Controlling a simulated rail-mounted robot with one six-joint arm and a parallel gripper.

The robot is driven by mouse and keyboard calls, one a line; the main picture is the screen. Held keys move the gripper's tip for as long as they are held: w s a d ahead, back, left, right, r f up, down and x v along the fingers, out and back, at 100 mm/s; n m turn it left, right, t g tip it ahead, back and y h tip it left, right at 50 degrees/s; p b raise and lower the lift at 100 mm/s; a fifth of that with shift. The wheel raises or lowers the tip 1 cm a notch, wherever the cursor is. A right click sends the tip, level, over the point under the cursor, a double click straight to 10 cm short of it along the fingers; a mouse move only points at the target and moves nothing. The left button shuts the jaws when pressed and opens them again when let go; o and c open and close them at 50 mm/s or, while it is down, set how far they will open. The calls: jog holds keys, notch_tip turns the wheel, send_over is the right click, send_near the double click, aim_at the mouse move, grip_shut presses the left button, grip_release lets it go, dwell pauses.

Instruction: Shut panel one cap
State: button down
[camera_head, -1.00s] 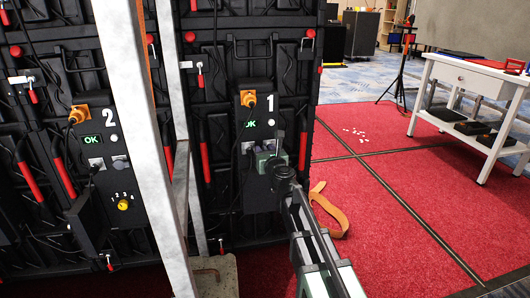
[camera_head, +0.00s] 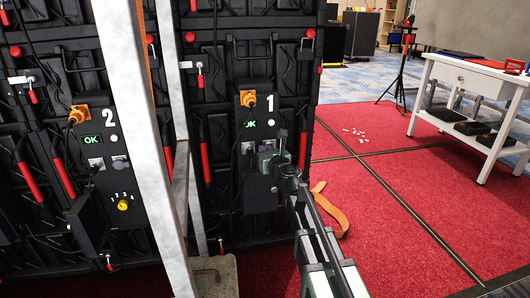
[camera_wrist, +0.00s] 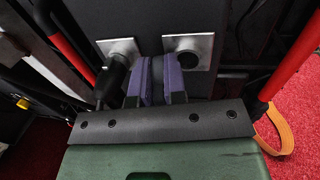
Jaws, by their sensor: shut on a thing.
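Panel one's control box (camera_head: 256,118) bears the number 1 and a lit OK display, on the back of the video wall. In the wrist view its lower face has two metal socket plates. A black plug (camera_wrist: 112,82) sits at the left plate, and the right plate (camera_wrist: 200,48) shows a dark round middle. My gripper (camera_wrist: 156,82), with purple-blue pads, is closed just below and between these plates. The panel one cap is mostly hidden; only a thin edge seems to show between the pads.
Red handles (camera_head: 303,150) flank panel one's box. An orange strap (camera_head: 330,208) hangs at the lower right. Red carpet is open to the right, before a white table (camera_head: 470,80).

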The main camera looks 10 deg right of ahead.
jog(key=n+g+y, duration=0.1)
jog(key=n+y, duration=0.1)
jog(key=y, duration=0.1)
jog(key=d+n+g+y, duration=0.1)
jog(key=n+g+y, duration=0.1)
jog(key=y, duration=0.1)
jog(key=n+g+y, duration=0.2)
jog(key=y, duration=0.1)
jog(key=shift+w+d+n, duration=0.35)
jog(key=shift+d+n, duration=0.05)
jog(key=n+g+y, duration=0.1)
jog(key=g, duration=0.1)
jog(key=n+g+y, duration=0.1)
jog(key=n+g, duration=0.1)
jog(key=n+g+y, duration=0.1)
jog(key=shift+w+d+g+y, duration=0.4)
jog(key=shift+w+d+n+g+y, duration=0.1)
jog(key=shift+n+g+y, duration=0.2)
jog(key=shift+n+g, duration=0.7)
jog(key=shift+w+d+n+g+y, duration=0.1)
jog(key=shift+n+g+y, duration=0.2)
jog(key=shift+n+g, duration=0.7)
jog(key=shift+g, duration=0.5)
jog(key=shift+a, duration=0.1)
jog(key=c, duration=1.2)
grip_release()
